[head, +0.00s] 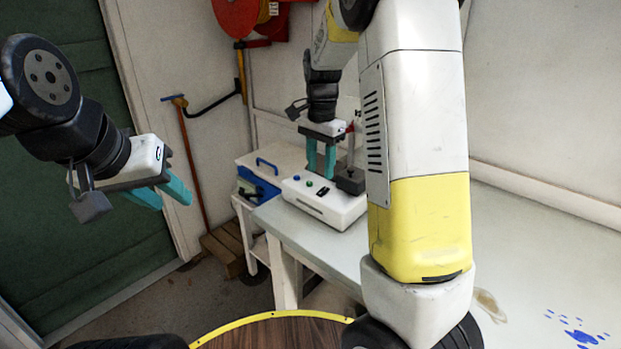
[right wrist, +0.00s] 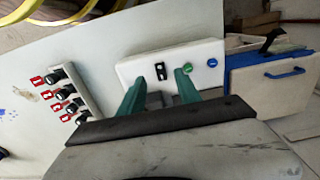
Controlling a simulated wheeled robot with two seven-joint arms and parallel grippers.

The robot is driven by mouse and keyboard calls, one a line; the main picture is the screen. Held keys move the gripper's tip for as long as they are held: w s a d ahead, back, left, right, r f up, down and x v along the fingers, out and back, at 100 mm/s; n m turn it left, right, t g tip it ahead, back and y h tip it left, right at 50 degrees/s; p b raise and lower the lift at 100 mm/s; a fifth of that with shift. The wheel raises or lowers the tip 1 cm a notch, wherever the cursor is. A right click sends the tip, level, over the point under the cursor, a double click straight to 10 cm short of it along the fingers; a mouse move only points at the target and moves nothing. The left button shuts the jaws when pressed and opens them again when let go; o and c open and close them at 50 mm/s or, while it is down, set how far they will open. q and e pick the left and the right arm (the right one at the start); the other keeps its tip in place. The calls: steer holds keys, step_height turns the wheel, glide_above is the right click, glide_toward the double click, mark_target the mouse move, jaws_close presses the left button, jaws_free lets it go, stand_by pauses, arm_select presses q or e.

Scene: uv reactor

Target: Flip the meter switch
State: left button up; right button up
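The meter is probably the white box (head: 330,210) on the table in the head view, with a black switch panel (head: 322,191), a green button and a blue button on top. In the right wrist view the box (right wrist: 135,69) shows the black switch (right wrist: 160,72) between my fingers. My right gripper (head: 320,165) points down above the box, open and empty, its teal fingers apart. It also shows in the right wrist view (right wrist: 160,82). Contact with the box cannot be told. My left gripper (head: 162,194) is open and empty, away from the table at the left.
A strip of black knobs with red tags (right wrist: 65,92) lies left of the box in the right wrist view. A blue and white case (head: 262,175) stands behind the box. A dark block (head: 350,180) is right of my right fingers. The table front right (head: 540,270) is mostly clear.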

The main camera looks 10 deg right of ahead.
mark_target(320, 193)
step_height(320, 193, down, 6)
steer(key=shift+f, duration=0.2)
steer(key=shift+c, duration=0.2)
